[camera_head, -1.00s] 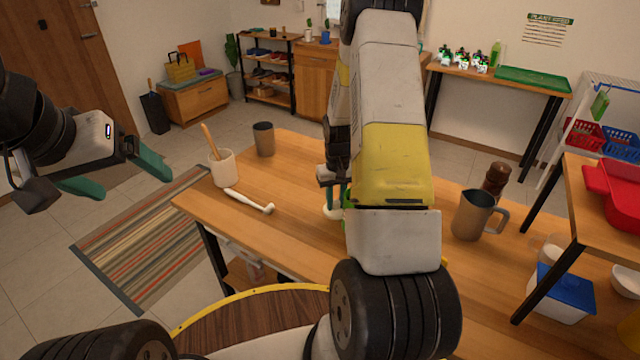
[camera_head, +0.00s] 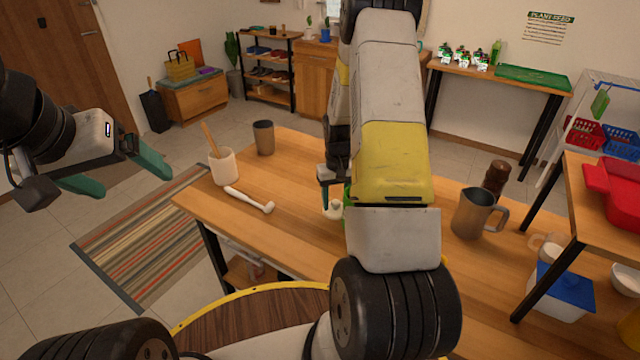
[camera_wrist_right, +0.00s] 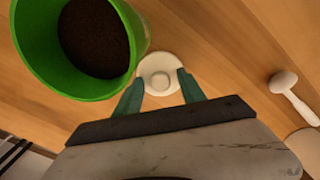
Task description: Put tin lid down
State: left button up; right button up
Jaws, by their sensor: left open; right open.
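The white tin lid (camera_wrist_right: 159,74) with its round knob lies on the wooden table, seen between my right fingertips in the right wrist view. In the head view the lid (camera_head: 333,209) shows just left of my right forearm. My right gripper (camera_wrist_right: 160,77) is open around or just above the lid; whether a finger touches it I cannot tell. The green tin (camera_wrist_right: 48,68) stands open beside the lid, with dark brown contents, and is mostly hidden by my arm in the head view. My left gripper (camera_head: 136,183) is open and empty, left of the table.
A white spoon-like utensil (camera_head: 250,200), a cream pot (camera_head: 224,168) and a dark cup (camera_head: 264,138) are on the table's left. A metal jug (camera_head: 472,214) and a brown grinder (camera_head: 495,177) stand right. The table is bare between utensil and lid.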

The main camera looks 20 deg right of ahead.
notch_tip(320, 180, up, 12)
notch_tip(320, 180, up, 16)
jog(key=t+y, duration=0.1)
jog(key=t, duration=0.2)
send_over(336, 201)
jog(key=s+a, duration=0.7)
jog(key=s, duration=0.1)
jog(key=s+a+r+t, duration=0.1)
jog(key=s+a+r, duration=0.2)
jog(key=s, duration=0.4)
jog(key=s+a+r+n+t+y, duration=0.1)
jog(key=s+a+r+t, duration=0.1)
jog(key=s, duration=0.5)
jog(key=shift+s+a+r, duration=0.3)
jog(key=shift+a+r, duration=0.35)
jog(key=shift+r, duration=0.1)
